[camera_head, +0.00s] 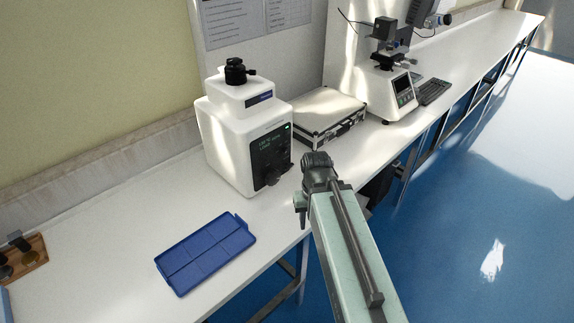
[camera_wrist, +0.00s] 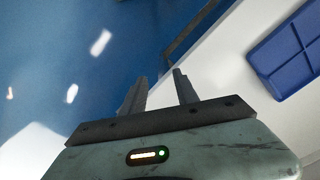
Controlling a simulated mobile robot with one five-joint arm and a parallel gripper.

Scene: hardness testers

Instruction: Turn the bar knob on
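The white machine (camera_head: 230,135) stands on the bench, with a dark front panel carrying a small green display and a bright green light. A dark bar knob (camera_head: 272,177) appears low on this panel; its exact angle is hard to make out. My gripper (camera_wrist: 160,75) is open and empty in the wrist view, its two dark fingers apart. In the head view my arm reaches up from the lower right, and its dark end is right of the machine, apart from the knob. The wrist view does not show the machine or knob.
A blue tray (camera_head: 205,252) lies on the white bench in front of the machine. A silver case (camera_head: 330,112) lies behind it, and another tester (camera_head: 385,92) stands farther right. A wooden block (camera_head: 32,262) is at far left. The blue floor right of the bench is clear.

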